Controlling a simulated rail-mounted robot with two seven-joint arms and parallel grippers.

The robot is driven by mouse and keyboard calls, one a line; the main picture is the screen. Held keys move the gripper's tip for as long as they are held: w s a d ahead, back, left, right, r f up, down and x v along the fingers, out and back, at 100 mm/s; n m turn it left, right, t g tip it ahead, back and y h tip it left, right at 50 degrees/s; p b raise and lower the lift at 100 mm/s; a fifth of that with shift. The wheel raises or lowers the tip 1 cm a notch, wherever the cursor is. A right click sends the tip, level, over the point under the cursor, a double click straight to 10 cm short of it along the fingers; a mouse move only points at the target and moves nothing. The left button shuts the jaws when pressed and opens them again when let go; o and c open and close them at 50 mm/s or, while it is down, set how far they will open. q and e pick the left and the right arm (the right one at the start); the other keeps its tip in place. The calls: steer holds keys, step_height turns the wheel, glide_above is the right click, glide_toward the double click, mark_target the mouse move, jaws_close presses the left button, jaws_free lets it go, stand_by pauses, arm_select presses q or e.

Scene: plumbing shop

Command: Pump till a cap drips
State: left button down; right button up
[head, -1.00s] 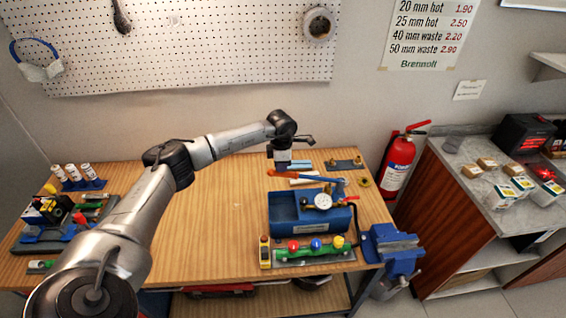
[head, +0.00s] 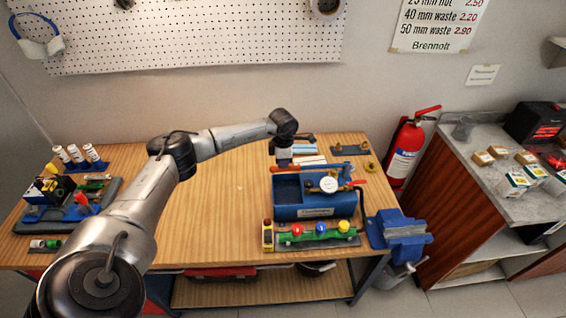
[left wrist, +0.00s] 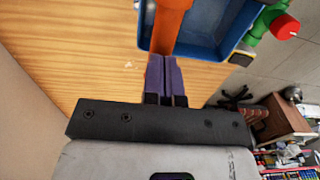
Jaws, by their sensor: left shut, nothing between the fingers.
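The blue test pump (head: 305,211) stands on the bench with a round white gauge (head: 329,184). Its lever has an orange handle (head: 286,169) at the left end and lies about level. In front is a green manifold (head: 309,235) with a red cap (head: 297,229), a blue cap (head: 320,228) and a yellow cap (head: 343,226). My left gripper (head: 284,162) is at the handle end. In the left wrist view its purple fingers (left wrist: 166,75) are shut and empty, against or just above the orange handle (left wrist: 170,22); contact is unclear. No drip is visible. My right gripper is out of view.
A blue vise (head: 400,230) is fixed at the bench's right end. Tools and a black tray (head: 60,215) stand at the left. Loose pipe pieces lie behind the pump. The middle of the bench (head: 220,215) is clear apart from my left arm.

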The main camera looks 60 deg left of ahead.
arm_select(q)
step_height(320, 180, up, 11)
steer(key=w+p, duration=0.1)
steer(key=p, duration=0.6)
steer(key=shift+w+d+r, duration=0.15)
steer(key=shift+w+d, duration=0.2)
steer(key=shift+d, duration=0.05)
steer(key=shift+r+p, duration=0.1)
steer(key=shift+p, duration=0.2)
step_height(320, 180, up, 5)
steer(key=p, duration=0.3)
